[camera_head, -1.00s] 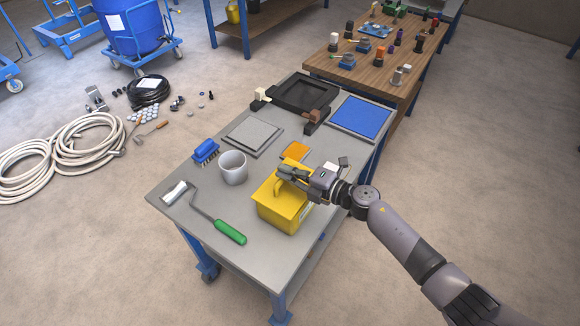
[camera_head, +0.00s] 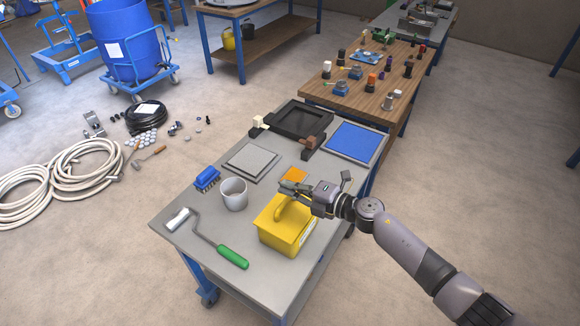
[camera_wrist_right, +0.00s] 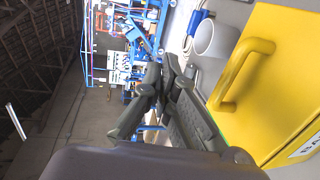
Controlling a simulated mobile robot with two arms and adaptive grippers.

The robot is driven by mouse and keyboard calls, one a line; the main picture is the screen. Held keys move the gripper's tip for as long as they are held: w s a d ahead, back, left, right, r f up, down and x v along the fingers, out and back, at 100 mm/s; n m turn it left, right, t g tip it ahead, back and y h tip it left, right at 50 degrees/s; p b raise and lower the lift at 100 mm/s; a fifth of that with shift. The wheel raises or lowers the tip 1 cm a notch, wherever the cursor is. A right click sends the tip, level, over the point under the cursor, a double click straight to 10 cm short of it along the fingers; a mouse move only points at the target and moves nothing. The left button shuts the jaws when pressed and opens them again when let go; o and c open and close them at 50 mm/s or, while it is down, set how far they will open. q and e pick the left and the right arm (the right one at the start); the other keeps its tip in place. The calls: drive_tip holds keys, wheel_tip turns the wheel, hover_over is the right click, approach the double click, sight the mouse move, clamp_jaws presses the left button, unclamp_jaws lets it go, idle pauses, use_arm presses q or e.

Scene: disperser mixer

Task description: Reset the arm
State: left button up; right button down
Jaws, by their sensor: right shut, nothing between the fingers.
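My right gripper (camera_head: 284,188) is shut and empty, just above and behind the handle of a yellow box (camera_head: 284,232) on the grey table. In the right wrist view, the closed dark fingers (camera_wrist_right: 152,84) stand to the left of the yellow handle (camera_wrist_right: 240,76), with a gap in the picture. The yellow box (camera_wrist_right: 285,100) fills the right side there. My right arm reaches in from the lower right in the head view. The left gripper is out of view.
A wooden table (camera_head: 330,93) with small parts stands behind. Floor right of the arm is clear.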

wheel_tip(320, 180, up, 13)
drive_tip(key=s+d+m+t+h+p, duration=0.1)
drive_tip(key=s+d+m+t+h, duration=0.15)
drive_tip(key=m+t, duration=0.6)
drive_tip(key=s+d+f+m+g+h, duration=0.3)
drive_tip(key=s+d+f+m+h, duration=0.3)
drive_tip(key=d+m+h, duration=0.55)
drive_tip(key=s+d+f+m+g, duration=0.2)
drive_tip(key=s+f+g, duration=0.15)
drive_tip(key=s, duration=0.55)
drive_tip(key=s+d+f+m+g+y, duration=0.1)
drive_tip(key=s+f+m+g, duration=0.25)
drive_tip(key=s, duration=0.45)
drive_tip(key=s+d+f+m+g, duration=0.2)
drive_tip(key=s+f+g, duration=0.15)
drive_tip(key=s, duration=0.55)
wheel_tip(320, 180, down, 34)
drive_tip(key=s+g+b, duration=0.2)
drive_tip(key=b, duration=0.4)
drive_tip(key=s+d+f+b, duration=0.1)
drive_tip(key=s+f+b, duration=0.1)
drive_tip(key=s+f, duration=0.6)
drive_tip(key=s+d+f+g+b, duration=0.1)
drive_tip(key=s+f+b, duration=0.2)
drive_tip(key=s+f, duration=0.5)
wheel_tip(320, 180, down, 4)
drive_tip(key=shift+s+d+f+n, duration=0.1)
drive_tip(key=shift+s+d+n, duration=0.15)
drive_tip(key=shift+n, duration=0.2)
